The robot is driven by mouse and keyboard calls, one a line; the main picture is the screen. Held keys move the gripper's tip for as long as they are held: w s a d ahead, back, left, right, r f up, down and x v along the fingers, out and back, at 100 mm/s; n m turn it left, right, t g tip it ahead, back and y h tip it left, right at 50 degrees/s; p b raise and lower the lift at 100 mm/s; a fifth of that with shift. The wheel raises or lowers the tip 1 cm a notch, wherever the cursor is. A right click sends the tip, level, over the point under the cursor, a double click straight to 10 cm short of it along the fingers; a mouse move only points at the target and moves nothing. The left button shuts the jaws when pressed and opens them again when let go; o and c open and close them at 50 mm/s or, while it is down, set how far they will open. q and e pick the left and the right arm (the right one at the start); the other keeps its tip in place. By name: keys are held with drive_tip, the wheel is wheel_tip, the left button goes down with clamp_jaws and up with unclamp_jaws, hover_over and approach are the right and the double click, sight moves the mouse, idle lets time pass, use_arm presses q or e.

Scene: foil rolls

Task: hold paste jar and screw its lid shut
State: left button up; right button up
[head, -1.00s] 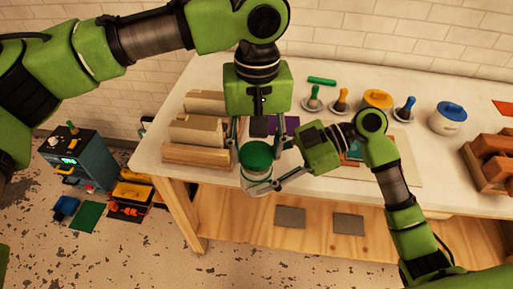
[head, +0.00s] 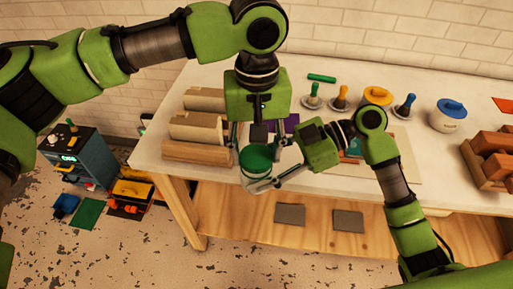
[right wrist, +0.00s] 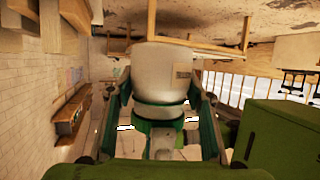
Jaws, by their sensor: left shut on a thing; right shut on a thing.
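The paste jar (head: 256,183) is a pale jar held upright at the table's front edge in the head view. Its green lid (head: 255,160) is at its top. My left gripper (head: 257,148) points down from above, with its fingers on either side of the lid, shut on it. My right gripper (head: 262,178) reaches in from the right and is shut on the jar body. In the right wrist view the picture is upside down: the white jar body (right wrist: 165,72) is between the fingers, with green and black below it. Whether a gap remains under the lid cannot be told.
Cardboard-coloured rolls (head: 198,128) lie left of the jar. A crate of brown blocks (head: 490,160) is at the right. A grey cabinet (head: 80,158) stands on the floor.

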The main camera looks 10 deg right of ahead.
use_arm(q)
drive_tip(key=shift+f, duration=0.55)
